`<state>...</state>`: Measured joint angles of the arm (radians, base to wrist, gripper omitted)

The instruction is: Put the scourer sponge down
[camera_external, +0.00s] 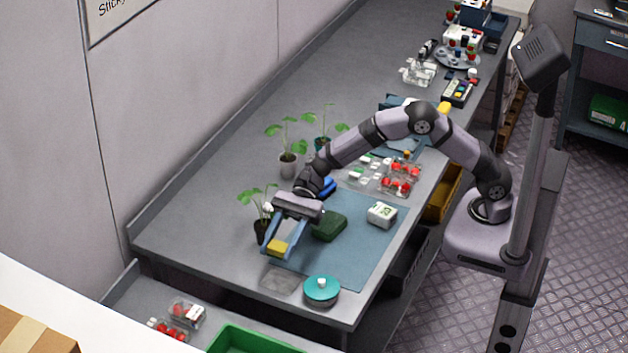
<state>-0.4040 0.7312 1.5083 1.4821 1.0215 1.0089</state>
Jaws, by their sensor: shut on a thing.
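The scourer sponge (278,248) is a small yellow block at the left edge of the blue-grey mat (358,252). My gripper (277,245) points down with its blue fingers on either side of the sponge, shut on it. I cannot tell whether the sponge touches the surface or is held a little above it. A dark potted plant stands close behind the gripper, to its left.
A teal round lid (321,290) and a clear tray (282,279) are near the front edge. Potted plants (288,163) stand behind. Punnets of red berries (402,178) lie to the right.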

